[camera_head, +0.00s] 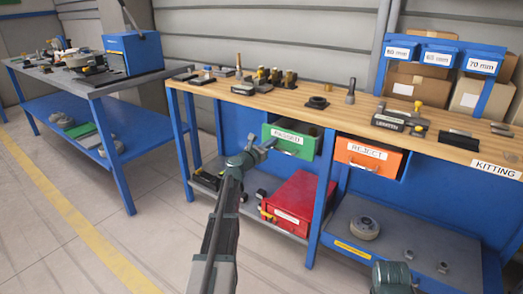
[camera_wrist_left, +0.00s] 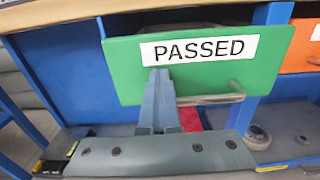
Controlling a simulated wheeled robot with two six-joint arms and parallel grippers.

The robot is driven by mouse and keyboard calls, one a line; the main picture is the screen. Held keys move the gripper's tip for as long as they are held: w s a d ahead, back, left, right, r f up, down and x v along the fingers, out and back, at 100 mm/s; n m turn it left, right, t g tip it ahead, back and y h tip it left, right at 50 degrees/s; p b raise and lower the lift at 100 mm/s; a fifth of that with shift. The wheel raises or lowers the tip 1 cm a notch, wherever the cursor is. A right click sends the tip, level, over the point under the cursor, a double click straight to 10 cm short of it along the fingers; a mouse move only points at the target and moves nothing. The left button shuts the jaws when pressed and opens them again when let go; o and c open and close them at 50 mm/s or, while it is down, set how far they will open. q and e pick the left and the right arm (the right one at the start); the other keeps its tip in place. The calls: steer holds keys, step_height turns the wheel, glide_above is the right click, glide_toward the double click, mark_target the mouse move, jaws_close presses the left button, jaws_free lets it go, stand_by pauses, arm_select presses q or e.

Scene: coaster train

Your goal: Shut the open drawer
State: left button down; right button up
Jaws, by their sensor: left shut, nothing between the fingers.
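The green drawer (camera_head: 312,146) with a PASSED label sits under the wooden bench top. Its front stands out from the bench, and a dark gap shows above it in the left wrist view, where the green front (camera_wrist_left: 125,72) fills the middle. A pale bar handle is on its lower part. My left gripper (camera_head: 269,146) is shut and empty at the drawer front. In the left wrist view its closed fingertips (camera_wrist_left: 159,74) overlap the front just below the label, left of the handle; I cannot tell whether they touch. My right gripper is out of view.
An orange REJECT drawer (camera_head: 368,167) is to the right. A red box (camera_head: 305,190) stands on the lower shelf below. The wooden bench top (camera_head: 220,88) carries tools and fittings. Another blue-legged table (camera_head: 125,84) stands at left; open floor lies between.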

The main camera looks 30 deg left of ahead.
arm_select(q)
steer(key=w, duration=0.6)
steer(key=shift+w+d, duration=0.2)
steer(key=shift+w, duration=0.5)
steer(key=shift+s, duration=0.4)
steer(key=s+a, duration=0.1)
steer(key=s, duration=1.3)
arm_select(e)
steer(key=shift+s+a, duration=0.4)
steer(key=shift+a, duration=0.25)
